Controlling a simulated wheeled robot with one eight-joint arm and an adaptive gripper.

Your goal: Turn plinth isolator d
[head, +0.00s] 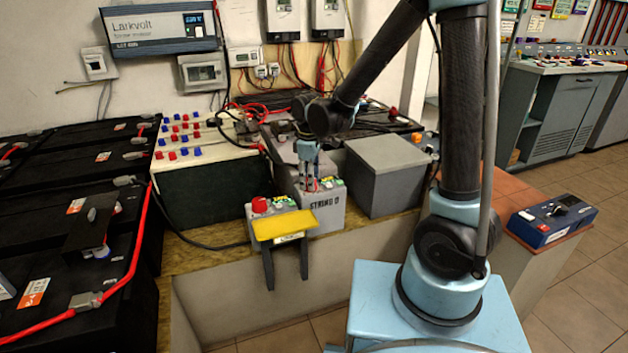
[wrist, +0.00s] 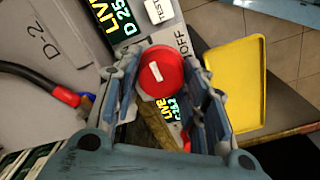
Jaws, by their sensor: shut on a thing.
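A grey box marked STRING D (head: 325,213) stands on the ledge in the head view. My gripper (head: 311,186) points down onto its top. In the wrist view my gripper (wrist: 166,88) is shut around a round red knob (wrist: 164,80), one finger on each side. The knob has a white pointer line that runs nearly upright in the picture. An OFF label (wrist: 183,42) lies just above right of the knob, and lit LIVE displays (wrist: 103,18) show beside it. In the head view the fingers mostly hide the knob.
A yellow plate (head: 284,226) juts out in front. Another red knob (head: 260,204) is left of my gripper. A grey box (head: 388,175) stands close on the right. Black batteries with red cables (head: 142,235) fill the left. A red cable end (wrist: 68,97) lies near the left finger.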

